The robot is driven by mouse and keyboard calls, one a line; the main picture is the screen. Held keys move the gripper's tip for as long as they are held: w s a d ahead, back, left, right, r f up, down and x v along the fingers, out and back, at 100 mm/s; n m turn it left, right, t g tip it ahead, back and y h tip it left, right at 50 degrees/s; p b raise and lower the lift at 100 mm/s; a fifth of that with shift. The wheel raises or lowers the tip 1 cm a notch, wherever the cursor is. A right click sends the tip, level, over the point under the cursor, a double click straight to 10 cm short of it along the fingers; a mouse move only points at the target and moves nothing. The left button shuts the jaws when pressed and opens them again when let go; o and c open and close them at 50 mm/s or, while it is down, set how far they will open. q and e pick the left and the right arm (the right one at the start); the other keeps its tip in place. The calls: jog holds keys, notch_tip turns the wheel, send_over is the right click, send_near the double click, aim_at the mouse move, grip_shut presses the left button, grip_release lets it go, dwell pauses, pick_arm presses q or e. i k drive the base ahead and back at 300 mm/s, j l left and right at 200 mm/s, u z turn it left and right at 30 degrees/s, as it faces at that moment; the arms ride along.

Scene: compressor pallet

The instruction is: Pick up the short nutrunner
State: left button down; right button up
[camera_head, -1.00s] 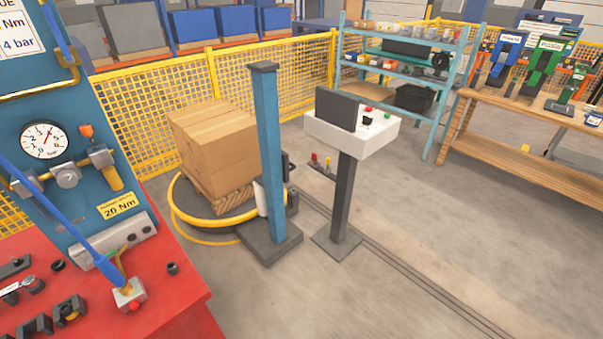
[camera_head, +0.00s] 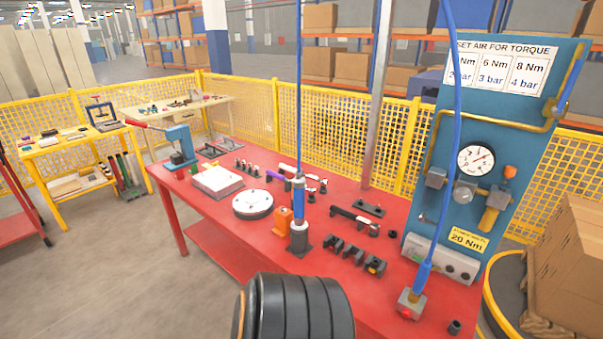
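Two tools on blue hoses show on the red bench (camera_head: 221,217). One is a blue and grey upright tool (camera_head: 299,200) standing in a dark holder near the middle. The other is a slim blue tool (camera_head: 424,274), slightly tilted, with its tip at a small metal block (camera_head: 410,303) in front of the air panel. I cannot tell for sure which is the short nutrunner. Neither gripper shows. A dark ribbed round part at the bottom middle hides some of the bench's front edge; no fingers are visible on it.
A blue air panel (camera_head: 529,105) with a gauge stands at the bench's right. An orange piece (camera_head: 284,221), a round white disc (camera_head: 253,204) and several black holders (camera_head: 354,255) are on the bench. A yellow table (camera_head: 62,146) stands left. Floor at the lower left is clear.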

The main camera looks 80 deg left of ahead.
aim_at(299, 225)
jog(key=u, duration=2.65)
